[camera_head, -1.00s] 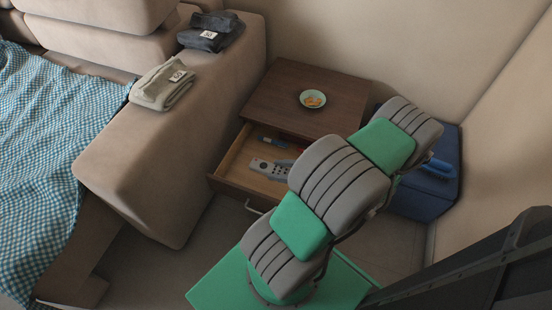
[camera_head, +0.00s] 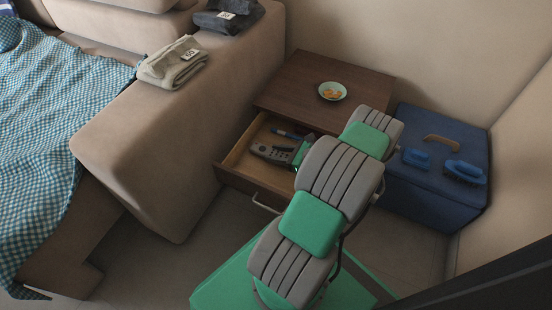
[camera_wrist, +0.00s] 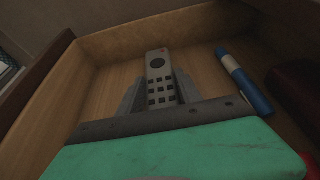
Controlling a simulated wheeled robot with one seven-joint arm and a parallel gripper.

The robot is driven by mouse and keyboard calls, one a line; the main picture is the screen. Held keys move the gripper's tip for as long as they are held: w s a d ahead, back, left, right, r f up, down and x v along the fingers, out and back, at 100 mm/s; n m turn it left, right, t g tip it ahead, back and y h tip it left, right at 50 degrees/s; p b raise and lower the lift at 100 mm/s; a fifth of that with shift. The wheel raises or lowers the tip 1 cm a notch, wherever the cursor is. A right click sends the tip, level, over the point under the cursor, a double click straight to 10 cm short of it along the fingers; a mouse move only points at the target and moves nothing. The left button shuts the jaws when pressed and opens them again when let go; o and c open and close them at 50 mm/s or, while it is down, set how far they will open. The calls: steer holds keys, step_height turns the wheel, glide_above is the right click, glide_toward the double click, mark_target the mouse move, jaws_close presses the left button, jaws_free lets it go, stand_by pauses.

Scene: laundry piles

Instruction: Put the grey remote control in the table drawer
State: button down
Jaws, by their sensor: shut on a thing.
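The grey remote control (camera_head: 272,152) is inside the open table drawer (camera_head: 262,180). In the wrist view, the remote (camera_wrist: 159,79) lies lengthwise between the two fingers of my gripper (camera_wrist: 160,92), with its buttons facing up. My gripper is shut on it, low in the drawer (camera_wrist: 103,41) and close to the wooden floor. I cannot tell whether the remote touches the floor. In the head view my gripper (camera_head: 294,152) is partly hidden by my arm.
A blue marker (camera_wrist: 244,80) lies in the drawer to the right of the remote. A bowl of snacks (camera_head: 332,91) stands on the table top (camera_head: 300,80). A blue box with brushes (camera_head: 420,185) is right of the table; the sofa arm (camera_head: 150,145) is left.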

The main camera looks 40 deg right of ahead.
steer(key=shift+f, duration=0.15)
steer(key=shift+f, duration=0.2)
steer(key=c, duration=0.8)
jaws_free()
